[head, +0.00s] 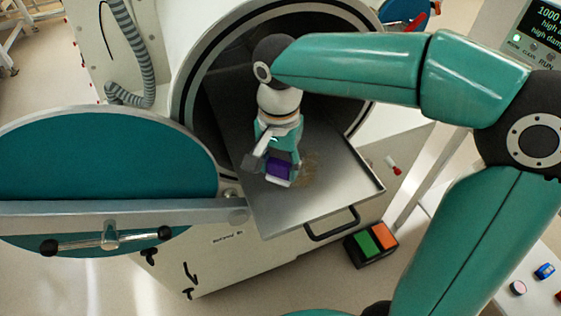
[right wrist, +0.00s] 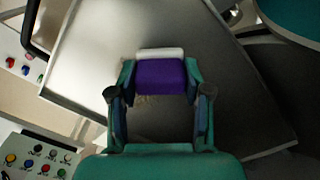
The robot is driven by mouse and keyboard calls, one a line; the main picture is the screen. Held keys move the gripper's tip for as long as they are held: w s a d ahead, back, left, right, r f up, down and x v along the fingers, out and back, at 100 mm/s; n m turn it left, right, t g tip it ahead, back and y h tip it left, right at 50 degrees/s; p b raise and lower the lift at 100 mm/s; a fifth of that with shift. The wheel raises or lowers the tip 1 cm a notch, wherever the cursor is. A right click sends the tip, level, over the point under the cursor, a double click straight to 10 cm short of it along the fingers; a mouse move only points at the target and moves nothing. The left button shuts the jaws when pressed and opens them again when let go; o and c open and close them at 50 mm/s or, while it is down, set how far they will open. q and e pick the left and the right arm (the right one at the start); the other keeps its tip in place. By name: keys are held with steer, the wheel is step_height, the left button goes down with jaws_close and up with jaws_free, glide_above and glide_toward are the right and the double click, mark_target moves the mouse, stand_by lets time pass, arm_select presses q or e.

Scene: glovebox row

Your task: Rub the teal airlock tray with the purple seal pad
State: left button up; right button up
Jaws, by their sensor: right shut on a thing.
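The airlock tray (head: 335,190) is a grey metal sheet sticking out of the round opening of the airlock, whose open door (head: 100,160) is teal. My right gripper (head: 277,165) is shut on the purple seal pad (head: 279,170), a purple block with a white edge. In the right wrist view the pad (right wrist: 160,76) sits between both fingers (right wrist: 160,82), over the tray (right wrist: 88,62). I cannot tell whether the pad touches the tray. A brownish smudge (head: 310,168) marks the tray beside the pad, partly hidden by the gripper. My left gripper is not in view.
The tray has a black handle (head: 332,224) at its front edge. A box with green and orange buttons (head: 371,243) stands below it. The open door, with its crossbar handle (head: 108,240), fills the left side. Bare tray lies right of the pad.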

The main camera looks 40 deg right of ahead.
steer(key=shift+f+b, duration=0.8)
steer(key=shift+f, duration=0.2)
stand_by(0.4)
steer(key=shift+d, duration=0.1)
